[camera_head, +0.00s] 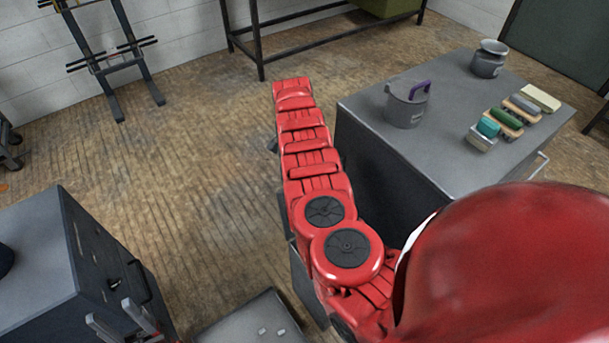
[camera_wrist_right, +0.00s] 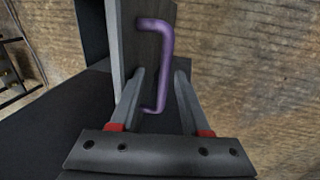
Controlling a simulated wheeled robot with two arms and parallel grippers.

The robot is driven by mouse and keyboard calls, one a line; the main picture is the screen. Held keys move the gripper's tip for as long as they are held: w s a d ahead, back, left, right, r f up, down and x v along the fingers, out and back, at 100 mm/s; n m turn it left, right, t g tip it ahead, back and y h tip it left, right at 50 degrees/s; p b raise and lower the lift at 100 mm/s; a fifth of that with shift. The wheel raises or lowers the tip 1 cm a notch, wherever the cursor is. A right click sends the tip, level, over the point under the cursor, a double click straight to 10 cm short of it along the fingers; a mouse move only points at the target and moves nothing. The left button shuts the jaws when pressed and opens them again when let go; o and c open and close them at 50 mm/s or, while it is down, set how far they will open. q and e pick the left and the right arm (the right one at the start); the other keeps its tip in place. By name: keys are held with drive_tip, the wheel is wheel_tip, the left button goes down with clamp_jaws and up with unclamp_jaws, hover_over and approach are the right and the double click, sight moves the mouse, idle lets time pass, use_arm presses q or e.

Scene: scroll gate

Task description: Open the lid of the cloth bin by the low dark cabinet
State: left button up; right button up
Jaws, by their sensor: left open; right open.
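In the right wrist view, a purple bar handle (camera_wrist_right: 167,55) stands on a narrow grey panel (camera_wrist_right: 130,40), which looks like the bin's lid. My right gripper (camera_wrist_right: 160,78) is open, with its fingers on either side of the handle's lower part; I see no clear grip on it. In the head view, my red right arm reaches forward and hides its gripper and that handle. The low dark cabinet (camera_head: 365,160) stands right of this arm. My left gripper (camera_head: 118,318) is open and empty at the lower left edge.
On the cabinet's grey top are a bucket with a purple handle (camera_head: 406,105), a grey pot (camera_head: 489,58) and several brushes (camera_head: 508,118). Another dark cabinet (camera_head: 50,265) stands at lower left.

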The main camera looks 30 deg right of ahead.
drive_tip(key=b+v, duration=0.1)
drive_tip(key=v, duration=0.9)
drive_tip(key=shift+r, duration=0.3)
